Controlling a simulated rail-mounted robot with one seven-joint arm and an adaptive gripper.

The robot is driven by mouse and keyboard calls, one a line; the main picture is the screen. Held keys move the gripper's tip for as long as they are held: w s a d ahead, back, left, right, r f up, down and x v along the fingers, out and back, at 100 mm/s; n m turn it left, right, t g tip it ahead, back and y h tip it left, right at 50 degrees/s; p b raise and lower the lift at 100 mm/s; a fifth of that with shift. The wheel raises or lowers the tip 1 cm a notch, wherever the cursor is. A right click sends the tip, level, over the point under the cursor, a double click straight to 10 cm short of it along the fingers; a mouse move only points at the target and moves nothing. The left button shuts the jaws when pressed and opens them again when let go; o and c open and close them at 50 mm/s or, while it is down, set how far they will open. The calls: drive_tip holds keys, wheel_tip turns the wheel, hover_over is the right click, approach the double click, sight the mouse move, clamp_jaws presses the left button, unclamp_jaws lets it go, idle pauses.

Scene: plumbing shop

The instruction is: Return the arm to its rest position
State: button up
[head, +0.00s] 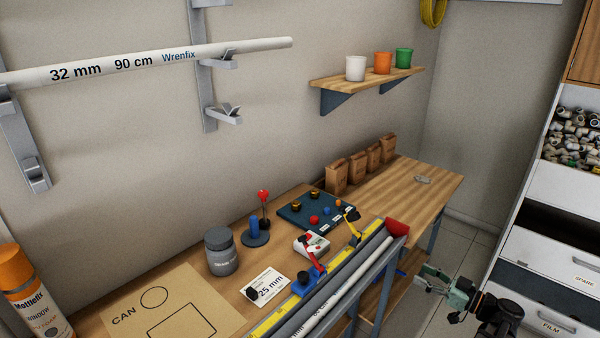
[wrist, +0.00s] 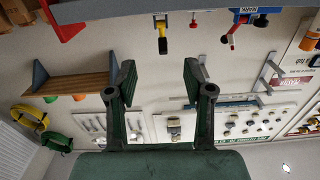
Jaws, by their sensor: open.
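My gripper (head: 445,289) is at the lower right in the head view, in front of the bench's right end and apart from it. In the wrist view my gripper (wrist: 157,82) shows two dark green fingers spread apart with nothing between them. The wrist picture is upside down, with the wall, shelf and tools behind the fingers. Part of my arm (head: 497,314) shows at the bottom right of the head view.
The wooden bench (head: 435,186) holds a jar (head: 221,252), a blue tray (head: 291,211), paper bags (head: 336,176) and a long trough with a pipe (head: 345,290). A white drawer cabinet (head: 540,256) stands right of my gripper. Floor (head: 462,241) shows between bench and cabinet.

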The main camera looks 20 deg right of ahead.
drive_tip(key=s+a+f+m+g+h, duration=0.15)
drive_tip(key=a+f+m+g, duration=0.55)
drive_tip(key=f, duration=0.7)
drive_tip(key=s+a+f+m+g+h, duration=0.15)
drive_tip(key=a+f+m+g, duration=0.4)
drive_tip(key=a+f, duration=0.7)
drive_tip(key=s+a+f+n+g+h, duration=0.2)
drive_tip(key=s+a+f+n+g, duration=0.2)
drive_tip(key=s+a+f, duration=0.4)
drive_tip(key=s+a+f+n+g+h, duration=0.3)
drive_tip(key=s+a+f+g, duration=0.3)
drive_tip(key=s+a, duration=0.5)
drive_tip(key=shift+s+a+f+n, duration=0.3)
drive_tip(key=shift+a+f, duration=0.4)
drive_tip(key=shift+f, duration=0.35)
drive_tip(key=shift+w, duration=0.1)
